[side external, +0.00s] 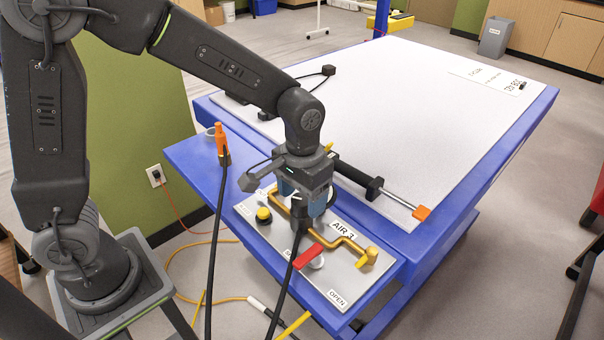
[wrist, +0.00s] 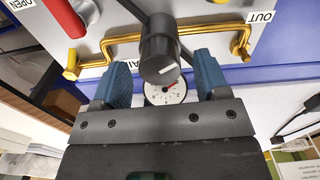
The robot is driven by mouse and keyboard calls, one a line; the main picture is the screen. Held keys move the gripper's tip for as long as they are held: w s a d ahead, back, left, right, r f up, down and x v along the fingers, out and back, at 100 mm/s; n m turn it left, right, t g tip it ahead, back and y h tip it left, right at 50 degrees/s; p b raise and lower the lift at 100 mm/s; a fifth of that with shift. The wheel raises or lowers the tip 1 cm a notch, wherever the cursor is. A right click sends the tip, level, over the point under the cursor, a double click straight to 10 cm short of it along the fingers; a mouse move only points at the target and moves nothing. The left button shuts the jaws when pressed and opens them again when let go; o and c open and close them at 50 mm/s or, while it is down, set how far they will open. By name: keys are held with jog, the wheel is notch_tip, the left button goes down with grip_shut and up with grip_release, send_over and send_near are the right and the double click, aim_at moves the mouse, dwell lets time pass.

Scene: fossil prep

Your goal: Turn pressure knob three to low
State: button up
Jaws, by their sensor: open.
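The black pressure knob (wrist: 156,50) stands on the panel marked AIR 3 (side external: 341,231). Its white pointer line shows at the lower right of its face in the wrist view. My gripper (wrist: 162,64) is open, with one blue finger on either side of the knob and a visible gap at each side. LOW markings are not legible.
A brass pipe (wrist: 117,43) runs across the panel close to the fingers. A red lever (side external: 308,256) and a yellow button (side external: 264,214) are nearby. A black cable (side external: 286,285) hangs in front of the panel. The wide white tabletop (side external: 420,110) behind is mostly clear.

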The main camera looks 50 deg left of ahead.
aim_at(301, 199)
notch_tip(301, 199, up, 14)
jog(key=shift+f, duration=0.25)
dwell(0.3)
jog(key=s+a+t, duration=0.5)
jog(key=s+a, duration=0.4)
jog(key=s, duration=0.5)
jog(key=shift+s+f+m+t, duration=0.3)
jog(key=shift+s+f, duration=0.05)
jog(key=shift+f, duration=0.1)
